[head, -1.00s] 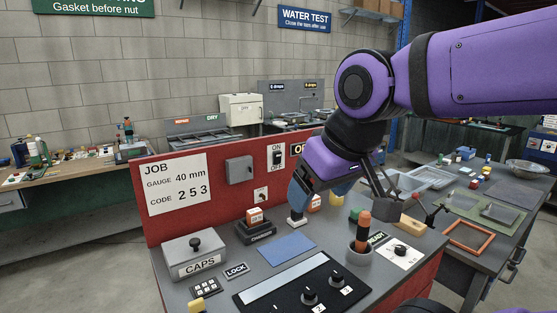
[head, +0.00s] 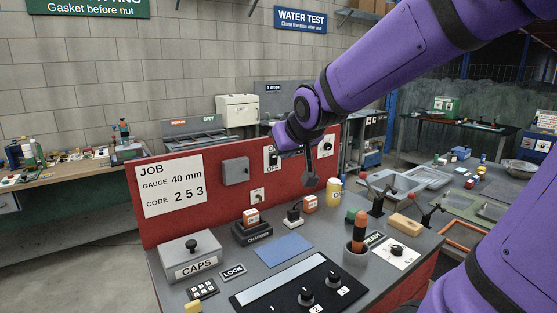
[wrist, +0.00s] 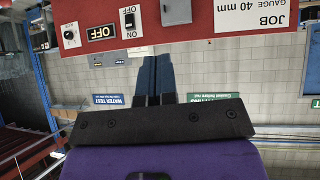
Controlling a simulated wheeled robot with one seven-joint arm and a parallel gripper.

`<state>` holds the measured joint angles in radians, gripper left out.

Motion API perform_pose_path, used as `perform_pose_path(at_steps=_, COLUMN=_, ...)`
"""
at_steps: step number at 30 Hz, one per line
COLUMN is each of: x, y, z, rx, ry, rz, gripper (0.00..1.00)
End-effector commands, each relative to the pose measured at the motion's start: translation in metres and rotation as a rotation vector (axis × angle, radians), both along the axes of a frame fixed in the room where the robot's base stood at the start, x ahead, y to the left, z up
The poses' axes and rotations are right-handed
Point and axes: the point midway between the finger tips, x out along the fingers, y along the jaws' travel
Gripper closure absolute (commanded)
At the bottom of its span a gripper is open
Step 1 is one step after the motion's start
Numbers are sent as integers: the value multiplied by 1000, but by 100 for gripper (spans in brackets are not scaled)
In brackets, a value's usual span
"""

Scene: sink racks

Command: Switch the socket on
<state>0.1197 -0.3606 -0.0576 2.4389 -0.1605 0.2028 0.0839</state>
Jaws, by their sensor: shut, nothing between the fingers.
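The switch (head: 267,160), with a white plate, a dark rocker and an ON/OFF label, is on the red upright board. My gripper partly covers it in the head view, and it shows upside down in the wrist view (wrist: 129,20). I cannot tell which way the rocker is tipped. A white socket (head: 257,195) is lower on the board, at the left. My gripper (wrist: 155,58) is shut and empty, its blue fingers pointing towards the board. In the wrist view the tips are apart from the switch in the picture; contact cannot be told.
A grey box (head: 236,170) sticks out from the board, left of the switch. A black OFF sign (wrist: 101,33) and a dial (wrist: 70,36) are on its other side. The bench below holds a charger (head: 253,234), a CAPS box (head: 193,258) and a cup with an orange-handled tool (head: 356,250).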

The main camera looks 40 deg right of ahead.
Motion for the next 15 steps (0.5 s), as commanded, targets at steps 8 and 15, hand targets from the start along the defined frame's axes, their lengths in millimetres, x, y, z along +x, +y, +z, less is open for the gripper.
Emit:
perform_pose_path(at_steps=8, x=66, y=-40, z=-13, rx=-38, ry=-156, rz=-20, gripper=100)
perform_pose_path(at_steps=15, x=113, y=-72, z=-29, rx=-65, ry=-295, rz=-12, gripper=100)
